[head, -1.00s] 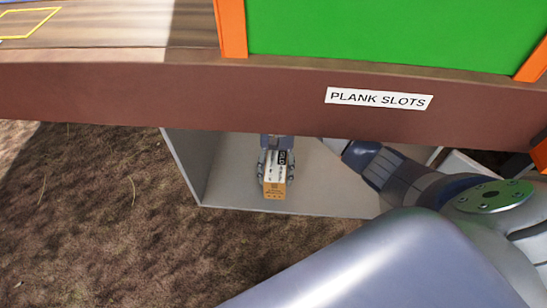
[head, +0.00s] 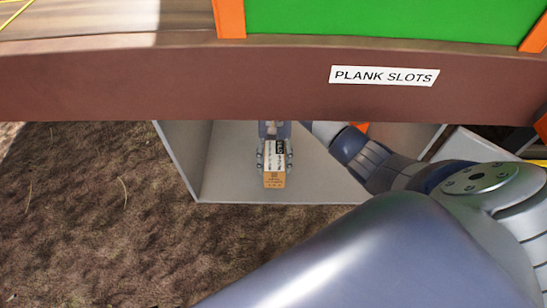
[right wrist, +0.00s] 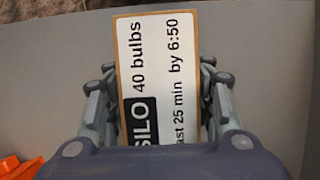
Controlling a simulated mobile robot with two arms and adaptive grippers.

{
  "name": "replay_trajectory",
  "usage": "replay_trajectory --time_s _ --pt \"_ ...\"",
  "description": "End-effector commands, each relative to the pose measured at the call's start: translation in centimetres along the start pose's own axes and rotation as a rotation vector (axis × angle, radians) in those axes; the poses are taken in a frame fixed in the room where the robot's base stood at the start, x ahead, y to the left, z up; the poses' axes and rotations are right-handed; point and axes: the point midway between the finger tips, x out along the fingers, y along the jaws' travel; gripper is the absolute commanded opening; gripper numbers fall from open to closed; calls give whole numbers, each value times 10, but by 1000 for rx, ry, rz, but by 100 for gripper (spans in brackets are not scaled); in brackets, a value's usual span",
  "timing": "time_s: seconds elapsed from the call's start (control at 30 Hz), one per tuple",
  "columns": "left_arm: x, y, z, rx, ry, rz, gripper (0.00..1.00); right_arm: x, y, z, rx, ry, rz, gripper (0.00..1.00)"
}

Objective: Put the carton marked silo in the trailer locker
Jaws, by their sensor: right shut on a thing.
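The carton marked SILO (head: 274,179) is a small brown box with a white label. In the right wrist view the label on the carton (right wrist: 155,60) reads SILO, 40 bulbs, by 6:50. My right gripper (head: 274,162) is shut on it, with a finger on each long side, also in the right wrist view (right wrist: 157,100). The locker (head: 225,187) is a grey open-fronted box under the brown trailer edge. The carton shows over the locker's pale floor; I cannot tell whether it touches it. My left gripper is out of view.
The brown trailer beam (head: 180,82) with the PLANK SLOTS sign (head: 384,76) runs above the locker and hides its upper part. A green panel (head: 380,18) with orange posts stands above. Bare brown ground (head: 90,210) lies to the left. Something orange (right wrist: 18,167) shows at lower left in the right wrist view.

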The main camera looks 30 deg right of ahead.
Motion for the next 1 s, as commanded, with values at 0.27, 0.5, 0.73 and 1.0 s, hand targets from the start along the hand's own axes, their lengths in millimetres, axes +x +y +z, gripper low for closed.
replay_trajectory --time_s 0.27,0.5,0.73,1.0 --pt "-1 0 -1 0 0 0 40 0 0 0 0 1 -1 5" --pt "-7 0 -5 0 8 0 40 1 0 -1 0 2 0 5" --pt "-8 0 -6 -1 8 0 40 2 0 -1 1 1 0 70" --pt "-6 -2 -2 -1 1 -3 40 1 0 0 1 0 0 70"
